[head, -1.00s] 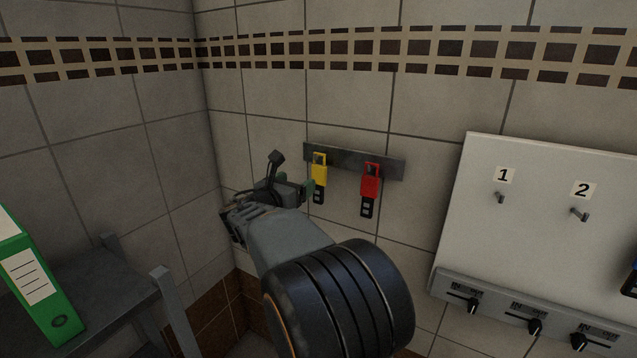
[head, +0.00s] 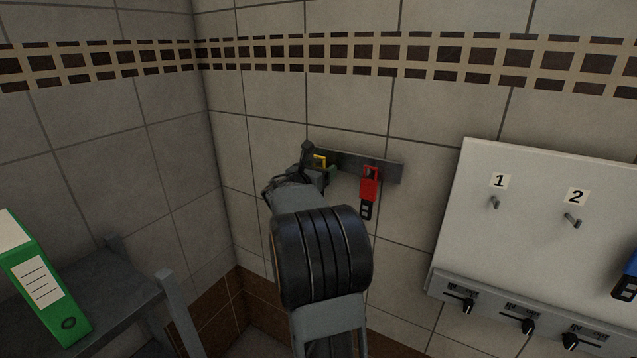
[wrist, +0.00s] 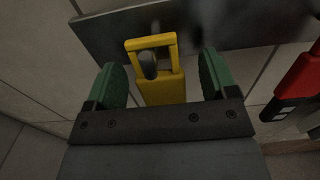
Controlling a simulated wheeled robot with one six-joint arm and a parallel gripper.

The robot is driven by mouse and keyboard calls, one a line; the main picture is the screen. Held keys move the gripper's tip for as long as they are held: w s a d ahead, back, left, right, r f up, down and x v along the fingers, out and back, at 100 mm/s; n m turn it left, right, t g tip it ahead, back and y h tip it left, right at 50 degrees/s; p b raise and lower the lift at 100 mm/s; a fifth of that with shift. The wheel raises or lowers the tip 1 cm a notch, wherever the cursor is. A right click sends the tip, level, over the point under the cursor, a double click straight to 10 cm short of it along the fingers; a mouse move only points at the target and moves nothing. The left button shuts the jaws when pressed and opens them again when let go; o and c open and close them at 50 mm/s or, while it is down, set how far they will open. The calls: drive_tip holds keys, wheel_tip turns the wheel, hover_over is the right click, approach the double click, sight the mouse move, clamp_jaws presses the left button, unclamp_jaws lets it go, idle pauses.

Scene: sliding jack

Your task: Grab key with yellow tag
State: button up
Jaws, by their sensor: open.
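The key with the yellow tag (wrist: 163,90) hangs from a dark wall rail (wrist: 205,20). In the wrist view its yellow loop sits on a peg, and its lower part is hidden behind my gripper. My gripper (wrist: 165,75) is open, with one green finger pad on each side of the yellow tag and a gap on both sides. In the head view my gripper (head: 318,172) covers most of the key, and only the top of the yellow tag (head: 320,161) shows.
A key with a red tag (head: 369,184) hangs on the same rail, close to the right. A white board (head: 540,230) with numbered hooks and a blue-tagged key (head: 629,275) is farther right. A green binder (head: 42,280) stands on a grey shelf (head: 115,290) at left.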

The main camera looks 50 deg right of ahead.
drive_tip(key=shift+d, duration=0.2)
drive_tip(key=shift+c, duration=0.4)
drive_tip(key=c, duration=0.9)
drive_tip(key=shift+c, duration=0.2)
drive_tip(key=shift+r, duration=0.1)
